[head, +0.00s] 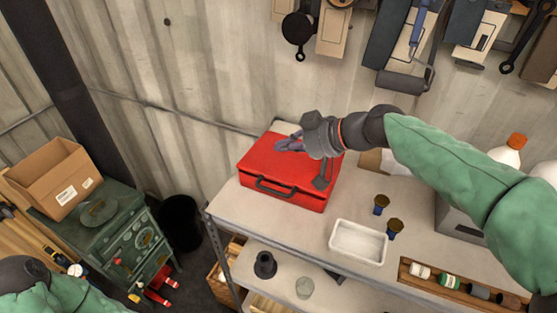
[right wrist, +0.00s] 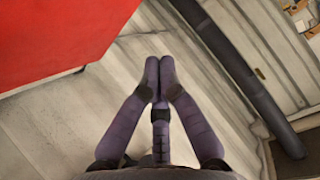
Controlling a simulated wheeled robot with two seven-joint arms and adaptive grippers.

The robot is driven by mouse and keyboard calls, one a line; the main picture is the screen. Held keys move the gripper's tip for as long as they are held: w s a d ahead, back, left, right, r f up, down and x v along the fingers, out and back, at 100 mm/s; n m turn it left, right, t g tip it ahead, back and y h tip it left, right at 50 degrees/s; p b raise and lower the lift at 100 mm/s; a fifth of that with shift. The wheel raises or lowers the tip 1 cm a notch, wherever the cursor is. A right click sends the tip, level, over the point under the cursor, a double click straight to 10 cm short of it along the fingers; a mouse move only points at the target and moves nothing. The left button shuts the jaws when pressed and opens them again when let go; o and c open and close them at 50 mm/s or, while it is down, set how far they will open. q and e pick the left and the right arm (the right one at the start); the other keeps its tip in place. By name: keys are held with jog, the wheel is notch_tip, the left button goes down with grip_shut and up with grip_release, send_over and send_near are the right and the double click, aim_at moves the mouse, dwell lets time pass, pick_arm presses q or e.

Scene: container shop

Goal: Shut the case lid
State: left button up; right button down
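The red case (head: 262,170) sits on the back left of the workbench, its handle (head: 275,187) on the front side. Its lid lies down flat and looks shut, with no gap that I can make out. My right gripper (head: 288,143) is over the back part of the lid; I cannot tell whether it touches. In the right wrist view its fingers (right wrist: 159,68) are together with nothing between them, and the red case (right wrist: 50,35) is at upper left. My left arm shows at the lower left of the head view, its gripper out of sight.
Tools hang on the wall behind. A green stove-like cabinet (head: 125,240) and an open cardboard box (head: 60,185) are at left.

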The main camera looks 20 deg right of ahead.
jog(key=s+d+n+g+p, duration=0.3)
jog(key=d+g+p, duration=0.1)
jog(key=d, duration=0.1)
jog(key=p, duration=0.2)
send_near(264, 188)
jog(key=w+x, duration=0.1)
jog(key=x, duration=0.3)
jog(key=shift+s+f+y, duration=0.35)
jog(key=shift+f+y, duration=0.05)
pick_arm(q)
notch_tip(264, 188, up, 8)
jog(key=shift+f, duration=0.15)
pick_arm(e)
jog(key=b, duration=0.1)
jog(key=f+b, duration=0.1)
jog(key=b, duration=0.1)
jog(key=f+b, duration=0.1)
jog(key=b, duration=0.1)
jog(key=shift+s+a+f+t+h, duration=0.2)
jog(key=shift+a+f+t+h, duration=0.05)
jog(key=shift+t+h, duration=0.05)
pick_arm(q)
notch_tip(264, 188, down, 5)
